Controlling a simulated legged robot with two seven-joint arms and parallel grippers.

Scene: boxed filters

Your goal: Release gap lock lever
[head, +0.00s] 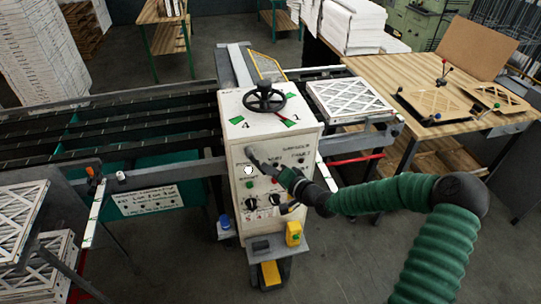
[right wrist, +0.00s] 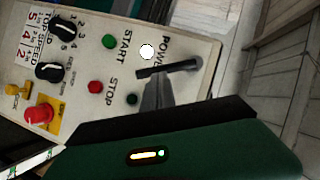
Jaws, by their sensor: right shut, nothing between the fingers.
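The control box (head: 270,130) stands in the middle of the head view. A black lever (right wrist: 168,68) with a grey pivot sits on its face beside a partly covered label beginning "POW". I cannot tell whether it is the gap lock lever; no such label is readable. My right gripper (head: 283,174) is at the upper part of the panel, and its dark fingers (right wrist: 157,95) are shut and empty. They overlap the lever's lower side in the right wrist view; contact is unclear. My left gripper is not in view.
A black handwheel (head: 264,97) tops the control box. The panel has a white round light (right wrist: 147,52), green and red buttons, black knobs and a red stop button (right wrist: 39,114). A filter (head: 348,98) lies right of the box. A wooden table (head: 400,75) stands further right.

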